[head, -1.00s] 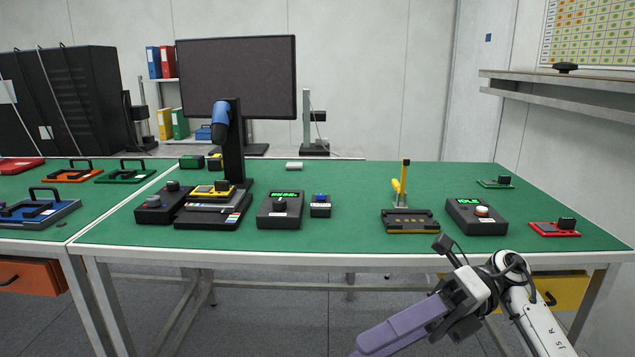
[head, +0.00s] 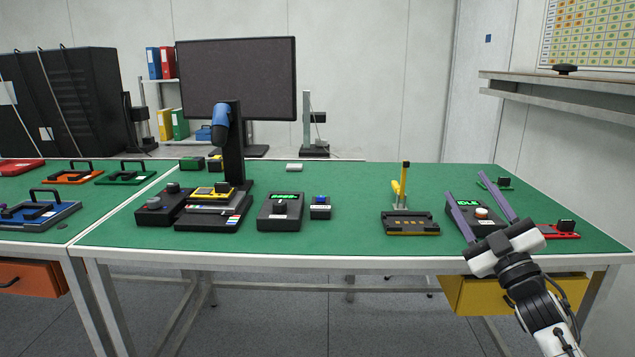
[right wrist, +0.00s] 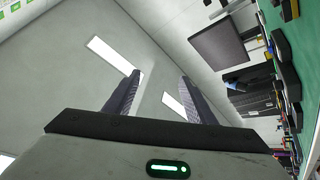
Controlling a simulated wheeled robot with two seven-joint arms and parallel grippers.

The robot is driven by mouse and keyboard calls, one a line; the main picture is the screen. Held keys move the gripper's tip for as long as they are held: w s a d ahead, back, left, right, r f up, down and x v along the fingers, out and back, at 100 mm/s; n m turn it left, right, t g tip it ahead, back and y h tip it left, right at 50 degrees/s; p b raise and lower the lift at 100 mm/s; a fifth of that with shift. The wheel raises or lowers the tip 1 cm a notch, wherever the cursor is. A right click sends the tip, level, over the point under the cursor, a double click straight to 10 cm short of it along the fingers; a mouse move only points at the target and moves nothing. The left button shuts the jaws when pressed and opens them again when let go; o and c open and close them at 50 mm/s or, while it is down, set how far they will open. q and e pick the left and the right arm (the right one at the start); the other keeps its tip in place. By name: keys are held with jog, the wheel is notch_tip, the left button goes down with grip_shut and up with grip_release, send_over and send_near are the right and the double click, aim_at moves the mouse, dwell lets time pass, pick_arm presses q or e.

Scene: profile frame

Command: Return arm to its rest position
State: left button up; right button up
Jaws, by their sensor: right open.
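My right gripper (head: 472,206) comes in from the lower right of the head view. Its two purple fingers are spread apart and point up and away, with nothing between them. In the picture it overlaps the right part of the green table (head: 345,215) and partly covers a black box with a green IDLE display (head: 452,205). In the right wrist view, the open fingers (right wrist: 155,98) have only wall and ceiling lights behind them. My left gripper is in no view.
A yellow drawer (head: 480,297) hangs under the front edge. A shelf (head: 560,82) juts from the right wall.

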jog(key=w+d+f+m+g+h, duration=0.1)
jog(key=d+f+m+g+h, duration=0.35)
jog(key=f, duration=0.35)
jog(key=w+d+f+m+g+h, duration=0.2)
jog(key=d+f+m+g+h, duration=0.1)
jog(key=f+m, duration=0.4)
jog(key=s+a+f+n+g+y, duration=0.1)
jog(key=s+a+f, duration=0.2)
jog(key=f, duration=0.3)
jog(key=s+a+f+n, duration=0.2)
jog(key=s+a+f, duration=0.15)
jog(key=f, duration=0.25)
jog(key=s+a+f+g+y, duration=0.1)
jog(key=s+a+f, duration=0.4)
jog(key=s, duration=0.7)
jog(key=s+a+f+g+y, duration=0.1)
jog(key=s+a+f+g, duration=0.2)
jog(key=s, duration=1)
jog(key=s+a+f+m+g+y, duration=0.1)
jog(key=s+a+f+g, duration=0.1)
jog(key=s+a+f, duration=0.5)
jog(key=s+f, duration=0.5)
jog(key=shift+s+a+f+y, duration=0.15)
jog(key=shift+s+a+y, duration=0.1)
jog(key=shift+a+y, duration=0.1)
jog(key=shift+c, duration=0.3)
